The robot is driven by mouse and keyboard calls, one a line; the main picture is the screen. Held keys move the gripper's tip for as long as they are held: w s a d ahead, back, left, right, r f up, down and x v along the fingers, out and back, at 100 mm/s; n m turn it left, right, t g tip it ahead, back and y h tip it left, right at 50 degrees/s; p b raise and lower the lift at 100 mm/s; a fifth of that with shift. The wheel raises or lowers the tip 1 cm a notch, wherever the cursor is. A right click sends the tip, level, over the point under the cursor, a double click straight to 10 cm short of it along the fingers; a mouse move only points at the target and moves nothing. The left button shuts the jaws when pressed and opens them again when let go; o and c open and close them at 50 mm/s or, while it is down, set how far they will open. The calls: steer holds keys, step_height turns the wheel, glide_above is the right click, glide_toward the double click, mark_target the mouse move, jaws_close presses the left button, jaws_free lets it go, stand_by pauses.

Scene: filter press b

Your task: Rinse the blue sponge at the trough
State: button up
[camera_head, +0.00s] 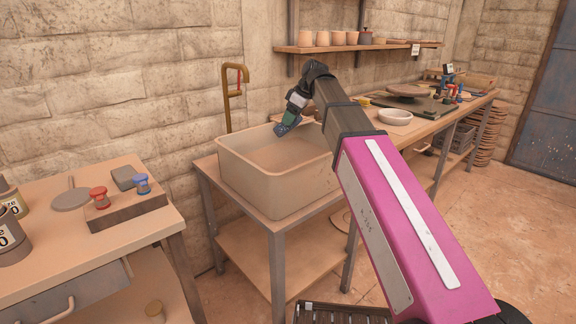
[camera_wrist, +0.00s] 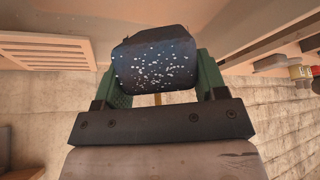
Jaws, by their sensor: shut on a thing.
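My gripper (camera_wrist: 160,88) is shut on the blue sponge (camera_wrist: 155,58), a dark blue block with white specks, held between green finger pads. In the head view the sponge (camera_head: 283,130) is small and dark at the end of my arm, over the back right part of the trough (camera_head: 265,197). The trough is a deep beige basin on a stand. Whether the sponge touches anything in it cannot be told. A brass tap (camera_head: 233,90) with a red handle rises behind the trough, left of my gripper.
A left table (camera_head: 60,257) carries glaze jars, a grey block and red and blue-topped items on a wooden holder. A long bench to the right holds a white bowl (camera_head: 395,117) and tools. A wall shelf (camera_head: 350,47) with several pots hangs above. Floor at right is clear.

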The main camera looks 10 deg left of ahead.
steer(key=shift+r, duration=1.65)
stand_by(1.0)
steer(key=shift+r, duration=2)
